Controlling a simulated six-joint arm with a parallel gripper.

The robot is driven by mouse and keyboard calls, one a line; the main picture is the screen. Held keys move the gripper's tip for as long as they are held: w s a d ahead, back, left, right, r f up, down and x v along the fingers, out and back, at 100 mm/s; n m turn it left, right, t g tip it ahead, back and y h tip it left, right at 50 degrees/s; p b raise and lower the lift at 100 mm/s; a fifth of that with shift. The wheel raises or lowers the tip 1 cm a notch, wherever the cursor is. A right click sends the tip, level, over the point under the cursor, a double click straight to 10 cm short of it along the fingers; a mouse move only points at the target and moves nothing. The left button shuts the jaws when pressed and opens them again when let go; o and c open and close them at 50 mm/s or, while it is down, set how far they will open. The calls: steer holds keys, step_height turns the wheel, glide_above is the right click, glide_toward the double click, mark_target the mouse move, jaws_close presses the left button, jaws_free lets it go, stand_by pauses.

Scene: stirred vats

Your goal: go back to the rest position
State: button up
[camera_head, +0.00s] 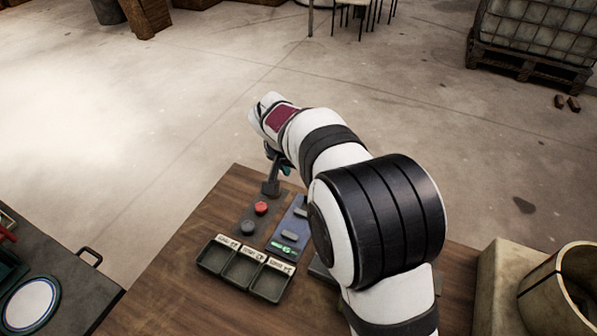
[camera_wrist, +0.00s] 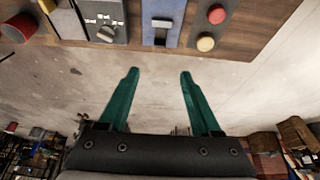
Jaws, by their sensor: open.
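My gripper (camera_wrist: 157,72) is open and empty in the wrist view, its two teal fingers spread apart. In the head view my white and black arm reaches over the far part of the wooden table (camera_head: 190,215). There, only a bit of teal finger (camera_head: 286,169) shows near the table's far edge; the rest is hidden behind the arm. In the wrist view the tabletop, with its panels, fills the top of the picture, apart from the fingertips. Nothing is seen between the fingers but the floor.
A red button (camera_head: 261,208), a blue panel (camera_head: 278,238) with a green display and a three-part black tray (camera_head: 241,273) lie on the table beside my arm. A dark upright piece (camera_head: 270,187) stands near the fingers. A concrete block (camera_head: 497,290) and bucket (camera_head: 555,300) are at right.

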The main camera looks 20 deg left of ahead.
steer(key=s+d+r+m+g, duration=0.15)
steer(key=s+d, duration=0.25)
steer(key=d, duration=0.4)
steer(key=s+d+r+m+g, duration=0.1)
steer(key=s+d+r, duration=0.25)
steer(key=d, duration=0.45)
steer(key=s+d+r+m+g, duration=0.1)
steer(key=s+d+r, duration=0.1)
steer(key=s+d, duration=0.4)
steer(key=s+d+f+m+y, duration=0.1)
steer(key=s+d, duration=0.2)
steer(key=s, duration=0.4)
steer(key=s+d+f+m+g, duration=0.1)
steer(key=s+d, duration=0.2)
steer(key=s, duration=0.5)
steer(key=shift+s+f+y, duration=0.2)
steer(key=shift+y, duration=0.2)
